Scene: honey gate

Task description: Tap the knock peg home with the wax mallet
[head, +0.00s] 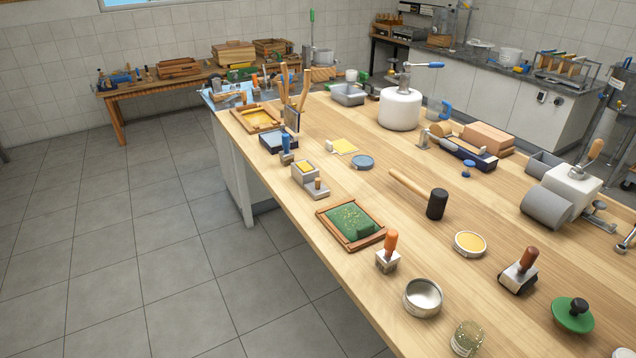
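A mallet with a black cylindrical head (437,204) and a pale wooden handle (408,184) lies on the wooden worktable (390,270), right of its middle. Its handle points to the upper left. A small brown peg (318,183) stands upright in a low grey block (316,192) near the table's left edge; it looks like the knock peg, but I cannot be sure. The peg's top stands above the block. How deep it sits is too small to tell. Neither of my grippers shows in the head view.
A wooden-framed green tray (335,238) and an orange-handled stamp (389,251) stand along the near left edge. A blue disc (363,162), a yellow-topped round tin (470,244) and an open metal tin (422,297) surround the mallet. Bare wood lies between the peg and mallet.

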